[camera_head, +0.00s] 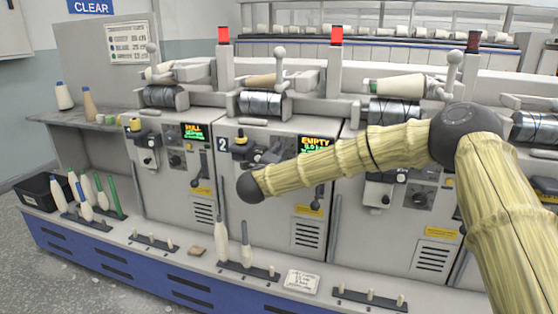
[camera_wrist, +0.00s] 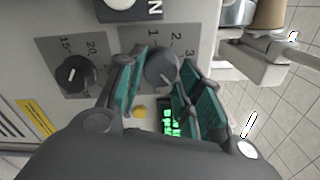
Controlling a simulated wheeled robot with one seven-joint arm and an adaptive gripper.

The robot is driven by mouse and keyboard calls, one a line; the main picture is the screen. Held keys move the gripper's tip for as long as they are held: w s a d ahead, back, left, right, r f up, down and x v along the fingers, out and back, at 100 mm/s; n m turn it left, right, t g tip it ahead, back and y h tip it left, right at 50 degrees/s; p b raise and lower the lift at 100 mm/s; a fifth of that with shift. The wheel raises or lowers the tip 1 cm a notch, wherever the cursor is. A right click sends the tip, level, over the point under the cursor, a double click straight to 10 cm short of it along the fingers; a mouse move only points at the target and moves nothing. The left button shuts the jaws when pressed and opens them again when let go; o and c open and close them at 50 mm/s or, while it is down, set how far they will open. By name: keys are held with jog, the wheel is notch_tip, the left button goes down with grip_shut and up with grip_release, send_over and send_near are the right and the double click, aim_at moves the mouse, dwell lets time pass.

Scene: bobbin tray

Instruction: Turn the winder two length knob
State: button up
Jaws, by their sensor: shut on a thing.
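Winder two (camera_head: 270,215), marked with a 2, stands in the middle of the head view with a lit "EMPTY" display (camera_head: 317,144). In the wrist view, my gripper (camera_wrist: 160,64) has its teal-padded fingers closed on both sides of a grey round knob (camera_wrist: 162,73) with a scale marked 1, 2, 3. A second dark knob (camera_wrist: 74,74), with a scale showing 15 and 20, sits apart to the left, untouched. I cannot read which knob is labelled length.
A yellow button (camera_wrist: 139,112) and a green-lit display (camera_wrist: 171,122) lie close to the fingers. A bobbin or cone (camera_wrist: 269,14) is at upper right in the wrist view.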

jog(key=shift+f+m+b, duration=0.1)
jog(key=shift+m+b, duration=0.2)
jog(key=shift+m, duration=0.3)
jog(key=o, duration=1)
jog(key=shift+s, duration=0.1)
jog(key=v, duration=1.1)
jog(key=shift+s+a, duration=0.15)
jog(key=shift+s, duration=0.2)
